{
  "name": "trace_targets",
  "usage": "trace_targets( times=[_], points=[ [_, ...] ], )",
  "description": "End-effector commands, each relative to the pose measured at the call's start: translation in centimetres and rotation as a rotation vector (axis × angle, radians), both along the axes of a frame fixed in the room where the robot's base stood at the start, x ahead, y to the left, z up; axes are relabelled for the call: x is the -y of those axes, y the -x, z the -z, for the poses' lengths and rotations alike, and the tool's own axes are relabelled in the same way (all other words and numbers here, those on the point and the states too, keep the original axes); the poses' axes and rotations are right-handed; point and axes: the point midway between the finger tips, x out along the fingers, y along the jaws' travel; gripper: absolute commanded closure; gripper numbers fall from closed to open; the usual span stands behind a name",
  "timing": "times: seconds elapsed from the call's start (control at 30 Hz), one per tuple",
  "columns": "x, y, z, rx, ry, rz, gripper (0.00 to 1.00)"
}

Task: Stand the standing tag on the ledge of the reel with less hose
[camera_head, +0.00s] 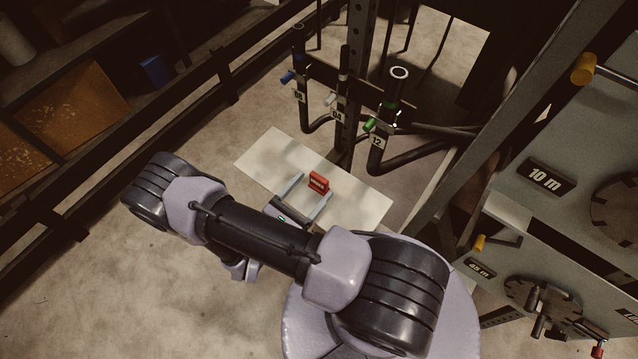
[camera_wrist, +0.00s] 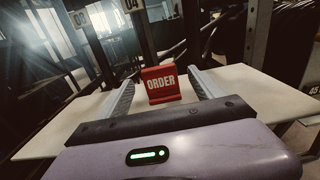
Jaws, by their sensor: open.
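The standing tag (camera_head: 319,182) is small and red and stands upright on a pale board. In the wrist view the tag (camera_wrist: 161,84) reads "ORDER" and stands between the tips of my fingers, with a gap on each side. My gripper (camera_head: 309,184) is open, its fingers pointing at the tag from the near side. At the right, one reel panel bears a "10 m" plate (camera_head: 546,177) and a lower one bears a "45 m" plate (camera_head: 480,268). How much hose each reel holds is not clear, and I cannot make out a ledge for certain.
The pale board (camera_head: 265,150) has bare room around the tag. Behind it hang hoses with tags such as "04" and "12" (camera_head: 377,141), beside a dark upright post. A dark rail runs along the left. A yellow knob (camera_head: 583,68) sticks out at the upper right.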

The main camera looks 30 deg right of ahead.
Motion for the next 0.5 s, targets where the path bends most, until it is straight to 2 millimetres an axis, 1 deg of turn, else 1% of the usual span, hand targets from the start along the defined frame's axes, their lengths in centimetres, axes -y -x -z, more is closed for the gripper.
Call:
trace_targets(
  times=[0.03, 0.1, 0.3, 0.33, 0.37, 0.5],
  points=[
    [0.73, -0.2, 0.13, 0.0, 0.001, 0.004, 0.24],
    [1.28, -0.44, 0.05, 0.001, 0.0, 0.002, 0.24],
    [1.37, -0.52, -0.06, 0.001, 0.0, 0.0, 0.24],
    [1.37, -0.52, -0.06, 0.001, 0.0, 0.0, 0.28],
    [1.36, -0.51, -0.06, 0.001, 0.0, 0.0, 0.33],
    [1.35, -0.51, -0.06, 0.001, 0.0, 0.0, 0.61]
  ],
)
